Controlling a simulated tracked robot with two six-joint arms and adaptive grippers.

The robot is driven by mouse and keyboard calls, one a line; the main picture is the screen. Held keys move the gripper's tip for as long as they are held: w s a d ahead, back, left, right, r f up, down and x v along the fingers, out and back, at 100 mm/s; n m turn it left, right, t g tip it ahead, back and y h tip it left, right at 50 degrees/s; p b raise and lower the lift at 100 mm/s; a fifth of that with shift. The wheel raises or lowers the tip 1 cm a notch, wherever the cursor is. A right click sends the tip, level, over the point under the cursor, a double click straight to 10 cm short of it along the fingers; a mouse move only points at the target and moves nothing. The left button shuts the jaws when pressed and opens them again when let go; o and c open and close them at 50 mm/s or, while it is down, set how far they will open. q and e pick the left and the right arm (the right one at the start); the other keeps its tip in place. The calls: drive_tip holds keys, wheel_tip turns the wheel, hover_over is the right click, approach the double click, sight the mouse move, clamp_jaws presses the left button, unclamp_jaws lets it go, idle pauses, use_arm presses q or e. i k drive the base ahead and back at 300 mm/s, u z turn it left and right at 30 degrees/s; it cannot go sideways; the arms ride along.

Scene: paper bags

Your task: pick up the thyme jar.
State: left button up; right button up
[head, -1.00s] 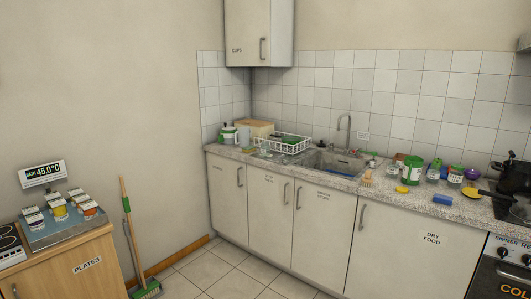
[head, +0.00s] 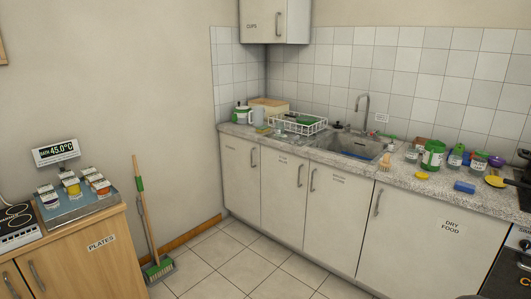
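Several small jars and tubs stand on the speckled counter (head: 410,178) right of the sink. Several small labelled containers (head: 71,186) also sit on the bath at the left, equally unreadable. Neither of my grippers is in view.
A sink (head: 350,146) and a white dish rack (head: 298,123) are set along the counter. A blue sponge (head: 464,187) lies near its front edge. A broom (head: 143,205) leans by the wooden plates cabinet (head: 90,262). The tiled floor (head: 235,262) between is clear.

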sight(280, 129)
drive_tip(key=u, duration=0.25)
drive_tip(key=i, duration=1.55)
drive_tip(key=u, duration=0.3)
drive_tip(key=i, duration=1.6)
drive_tip(key=z, duration=0.45)
drive_tip(key=i, duration=0.9)
drive_tip(key=z, duration=0.15)
